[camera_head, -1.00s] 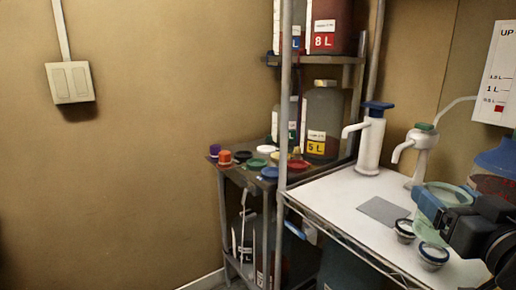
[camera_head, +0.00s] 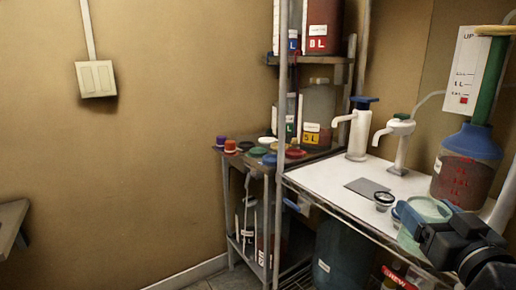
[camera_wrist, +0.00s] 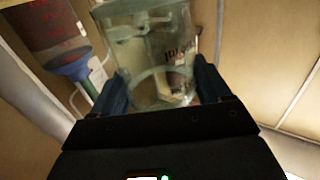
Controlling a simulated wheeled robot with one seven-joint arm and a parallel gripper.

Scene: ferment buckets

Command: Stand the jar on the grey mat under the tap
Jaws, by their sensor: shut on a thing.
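The jar (camera_head: 427,210) is a clear, greenish glass vessel. It is held between the fingers of my gripper (camera_head: 425,222), and in the wrist view the jar (camera_wrist: 150,50) fills the space between the two fingers (camera_wrist: 160,90). In the head view it overlaps the right front part of the white counter; its height above the counter is hard to judge. The grey mat (camera_head: 367,187) lies flat and bare on the counter, left of the jar. Behind it stand a white tap with a blue top (camera_head: 362,130) and a white tap with a green top (camera_head: 401,143).
Two small lidded pots (camera_head: 384,201) are between mat and jar, one partly hidden by the jar. A blue-and-red carboy (camera_head: 465,165) stands at the right. A metal post (camera_head: 281,150) and shelf with jugs and coloured caps border the left. The white counter (camera_head: 325,182) is clear left of the mat.

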